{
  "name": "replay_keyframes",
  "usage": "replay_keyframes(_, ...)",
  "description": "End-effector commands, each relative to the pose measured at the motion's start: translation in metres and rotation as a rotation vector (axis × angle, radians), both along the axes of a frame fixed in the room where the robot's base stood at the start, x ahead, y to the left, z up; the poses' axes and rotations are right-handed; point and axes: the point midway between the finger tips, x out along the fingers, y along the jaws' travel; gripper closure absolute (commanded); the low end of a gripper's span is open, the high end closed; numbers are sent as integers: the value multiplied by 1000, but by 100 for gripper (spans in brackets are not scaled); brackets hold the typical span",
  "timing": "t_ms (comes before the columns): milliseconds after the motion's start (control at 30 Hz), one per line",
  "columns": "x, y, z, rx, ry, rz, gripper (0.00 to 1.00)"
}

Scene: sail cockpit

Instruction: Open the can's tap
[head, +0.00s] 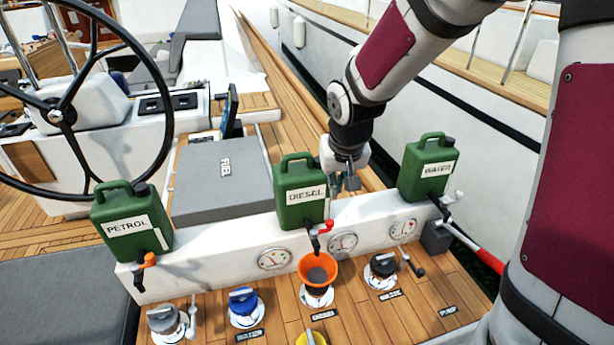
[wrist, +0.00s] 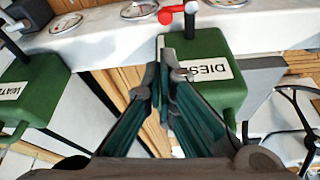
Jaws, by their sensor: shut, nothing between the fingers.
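The green DIESEL can (head: 300,203) stands upright on the white ledge, with a small tap under its front and a red tap lever (head: 326,226). An orange funnel (head: 318,262) sits below that tap. In the wrist view the can (wrist: 212,95) is at the right and its red lever (wrist: 172,14) at the top. My gripper (head: 349,182) is just right of and behind the DIESEL can, pointing down, shut and empty. In the wrist view its fingers (wrist: 163,80) are beside the can; I cannot tell whether they touch it.
A green PETROL can (head: 132,222) with an orange lever stands left; a green WATER can (head: 428,167) with a pale lever stands right. Round gauges line the ledge front (head: 230,268). Several deck caps, including a blue one (head: 242,302), lie below. A steering wheel (head: 160,70) is at left.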

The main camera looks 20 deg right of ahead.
Motion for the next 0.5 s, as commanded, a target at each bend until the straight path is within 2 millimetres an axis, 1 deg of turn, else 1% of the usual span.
replay_keyframes(100, 3, 0, -4, 6, 1, -1, 100)
replay_keyframes(500, 4, 0, -7, 6, 1, -2, 100)
